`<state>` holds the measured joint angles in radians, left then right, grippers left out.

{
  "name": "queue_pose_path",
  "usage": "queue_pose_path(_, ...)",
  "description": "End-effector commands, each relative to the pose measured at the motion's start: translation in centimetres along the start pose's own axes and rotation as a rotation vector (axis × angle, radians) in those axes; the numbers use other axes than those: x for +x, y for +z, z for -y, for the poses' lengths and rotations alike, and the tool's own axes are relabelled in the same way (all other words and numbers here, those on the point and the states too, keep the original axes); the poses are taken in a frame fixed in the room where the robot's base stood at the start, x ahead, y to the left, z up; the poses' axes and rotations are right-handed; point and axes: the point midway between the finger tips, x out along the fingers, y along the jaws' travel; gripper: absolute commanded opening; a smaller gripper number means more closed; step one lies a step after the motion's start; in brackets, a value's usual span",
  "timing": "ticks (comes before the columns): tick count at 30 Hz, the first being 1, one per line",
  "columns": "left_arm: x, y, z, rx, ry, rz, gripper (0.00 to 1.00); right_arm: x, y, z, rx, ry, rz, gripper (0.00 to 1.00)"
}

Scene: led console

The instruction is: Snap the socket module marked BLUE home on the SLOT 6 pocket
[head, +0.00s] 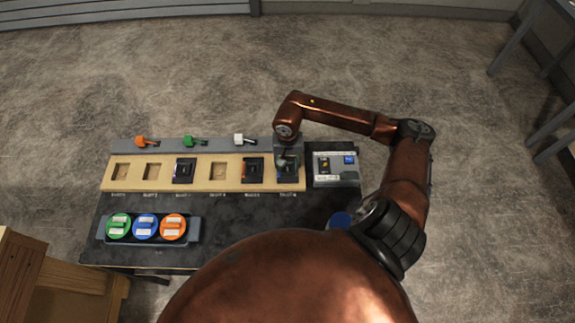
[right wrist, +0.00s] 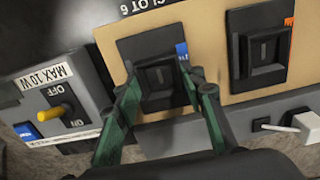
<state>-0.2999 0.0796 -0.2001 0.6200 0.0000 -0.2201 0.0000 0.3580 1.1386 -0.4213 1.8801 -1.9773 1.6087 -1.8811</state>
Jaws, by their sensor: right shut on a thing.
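The socket module with the blue tag (right wrist: 157,75) is black with a raised square middle. It lies over the SLOT 6 pocket at the right end of the tan board (head: 219,186), its plate roughly in line with the board. I cannot tell whether it is fully seated. My right gripper (head: 287,168) is shut on this module; in the right wrist view its green fingers (right wrist: 160,88) stand on either side of the raised middle. The SLOT 6 lettering (right wrist: 148,6) shows upside down beside the module. My left gripper is not in view.
An orange-tagged module (right wrist: 264,52) sits in the neighbouring pocket, another module (head: 184,170) further left. A switch box (head: 336,169) stands close right of the board. Orange, green and white plugs (head: 240,139) lie behind. A tray (head: 194,236) holds green, blue and orange round pieces in front.

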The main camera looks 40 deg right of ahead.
Motion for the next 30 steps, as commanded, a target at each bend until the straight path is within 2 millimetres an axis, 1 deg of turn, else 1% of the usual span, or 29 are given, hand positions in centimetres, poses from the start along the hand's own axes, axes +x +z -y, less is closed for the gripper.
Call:
queue_pose_path(8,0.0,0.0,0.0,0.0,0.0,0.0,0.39,0.2,0.0,0.0,0.0,0.0,0.001,0.12)
queue_pose_path(9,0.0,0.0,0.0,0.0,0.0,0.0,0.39,0.2,0.0,0.0,0.0,0.0,0.001,0.39)
queue_pose_path(17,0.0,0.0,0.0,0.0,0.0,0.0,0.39,0.1,0.0,0.0,0.0,0.001,0.001,0.57)
queue_pose_path(26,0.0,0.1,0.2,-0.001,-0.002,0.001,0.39,0.0,0.0,0.0,0.0,0.001,0.0,0.57)
queue_pose_path(29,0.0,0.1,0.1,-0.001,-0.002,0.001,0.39,-0.8,0.0,0.0,0.0,0.0,0.0,0.57)
queue_pose_path(30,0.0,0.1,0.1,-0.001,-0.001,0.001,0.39,-1.3,-0.1,0.0,0.0,0.0,-0.002,0.57)
